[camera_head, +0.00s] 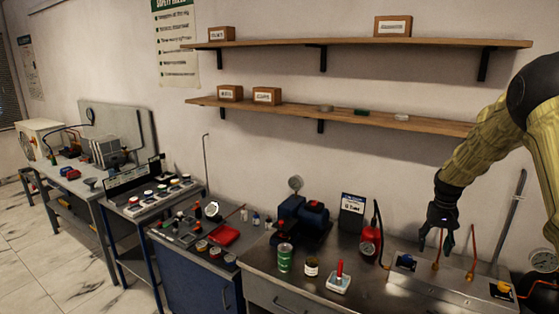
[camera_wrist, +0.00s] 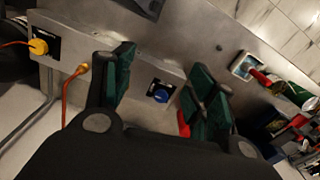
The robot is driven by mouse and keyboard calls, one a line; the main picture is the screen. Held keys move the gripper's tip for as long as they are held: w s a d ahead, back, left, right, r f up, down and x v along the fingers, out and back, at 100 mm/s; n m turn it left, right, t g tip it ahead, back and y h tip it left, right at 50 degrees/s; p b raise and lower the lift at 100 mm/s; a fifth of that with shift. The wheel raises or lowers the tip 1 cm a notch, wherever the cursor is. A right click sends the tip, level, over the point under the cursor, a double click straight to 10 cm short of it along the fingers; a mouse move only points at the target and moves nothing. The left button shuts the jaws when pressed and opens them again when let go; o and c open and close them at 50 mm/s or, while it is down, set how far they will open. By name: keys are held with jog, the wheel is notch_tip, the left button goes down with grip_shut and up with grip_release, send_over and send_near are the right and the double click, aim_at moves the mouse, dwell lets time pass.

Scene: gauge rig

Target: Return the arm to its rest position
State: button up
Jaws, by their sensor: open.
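My arm (camera_head: 478,148) reaches in from the right in the head view, bent over with its wrist pointing down. My gripper (camera_head: 436,243) hangs above the metal box (camera_head: 440,290) at the right of the bench. Its two fingers are apart with nothing between them. In the wrist view my gripper (camera_wrist: 160,68) also shows spread green-padded fingers. A blue knob (camera_wrist: 160,95) on the box face lies beyond the gap between them. A yellow knob (camera_wrist: 38,46) with an orange cable (camera_wrist: 72,85) is left of the fingers.
A red device (camera_head: 370,241) stands left of the box. A white tray with a red-handled tool (camera_head: 338,283), a dark jar (camera_head: 311,266) and a green can (camera_head: 285,257) stand farther left. Orange cables (camera_head: 473,255) rise near my gripper. Wooden shelves (camera_head: 350,118) run along the wall.

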jog(key=shift+n, duration=0.6)
jog(key=s+a+f, duration=0.3)
jog(key=f, duration=0.3)
jog(key=s+a+f, duration=0.3)
jog(key=f, duration=0.4)
jog(key=s+a+f, duration=0.3)
jog(key=f, duration=0.3)
jog(key=shift+s+f, duration=0.2)
jog(key=shift+f, duration=0.15)
jog(key=s+a+f+n, duration=0.1)
jog(key=s+a+f, duration=0.35)
jog(key=s, duration=0.25)
jog(key=s+a+f, duration=0.3)
jog(key=s+f, duration=0.3)
jog(key=s, duration=0.2)
jog(key=s+a+f+n, duration=0.1)
jog(key=s+a+f, duration=0.2)
jog(key=s+f, duration=0.3)
jog(key=s+a, duration=0.3)
jog(key=s, duration=0.8)
jog(key=s+a+b, duration=0.1)
jog(key=s+a, duration=0.3)
jog(key=s, duration=0.7)
jog(key=shift+a+n, duration=0.2)
jog(key=shift+n, duration=0.2)
notch_tip(320, 180, down, 9)
jog(key=b, duration=0.9)
jog(key=shift+f, duration=0.15)
jog(key=shift+c, duration=0.2)
